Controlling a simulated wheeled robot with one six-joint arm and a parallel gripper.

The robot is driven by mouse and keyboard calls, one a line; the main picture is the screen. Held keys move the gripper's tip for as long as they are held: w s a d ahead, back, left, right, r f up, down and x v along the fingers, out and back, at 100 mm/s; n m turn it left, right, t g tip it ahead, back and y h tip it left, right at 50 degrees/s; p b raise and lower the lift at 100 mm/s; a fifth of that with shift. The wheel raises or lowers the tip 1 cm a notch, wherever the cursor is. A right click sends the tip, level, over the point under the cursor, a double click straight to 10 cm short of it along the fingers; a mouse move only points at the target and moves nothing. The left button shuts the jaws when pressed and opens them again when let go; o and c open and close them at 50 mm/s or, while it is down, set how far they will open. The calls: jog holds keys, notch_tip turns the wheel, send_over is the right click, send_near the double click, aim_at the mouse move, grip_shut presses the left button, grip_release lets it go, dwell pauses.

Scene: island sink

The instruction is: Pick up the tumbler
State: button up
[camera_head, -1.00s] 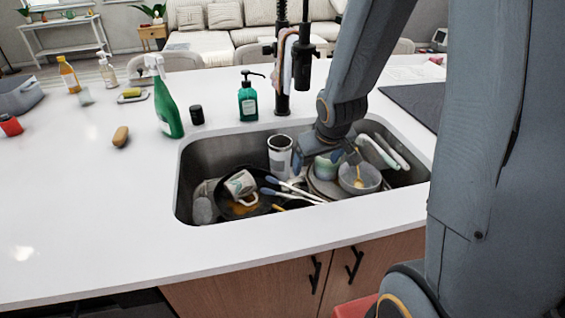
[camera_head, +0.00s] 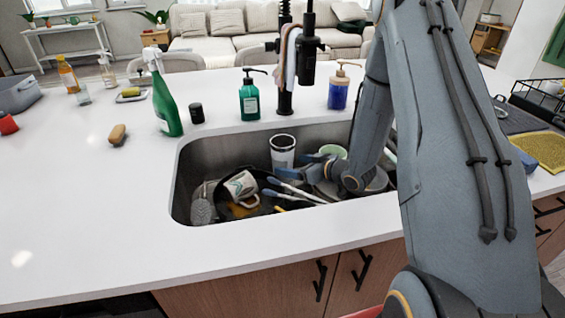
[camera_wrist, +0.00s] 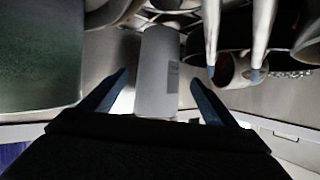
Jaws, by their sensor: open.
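The tumbler (camera_head: 282,150) is a white and steel cylinder standing in the sink, close to its back wall. In the wrist view the tumbler (camera_wrist: 158,65) appears as a pale grey cylinder with a darker label patch, lying between the two finger lines. My gripper (camera_head: 303,166) is low in the sink, just right of the tumbler, with its blue fingers spread and pointing left at it. In the wrist view my gripper (camera_wrist: 157,80) is open, with one finger on each side of the tumbler. I cannot tell whether either finger touches it.
A white mug (camera_head: 240,185) lies in a dark pan left of the tumbler. Blue-tipped utensils (camera_head: 294,190) lie in front. A green cup (camera_head: 333,151) is close behind my gripper. The black faucet (camera_head: 285,70) stands behind the sink. The left counter has free room.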

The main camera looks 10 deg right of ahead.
jog(key=shift+f+p+x, duration=0.2)
jog(key=shift+p+x, duration=0.6)
jog(key=shift+x, duration=2.25)
jog(key=shift+d, duration=0.15)
jog(key=c, duration=1.3)
jog(key=shift+c, duration=0.3)
jog(key=shift+r, duration=0.15)
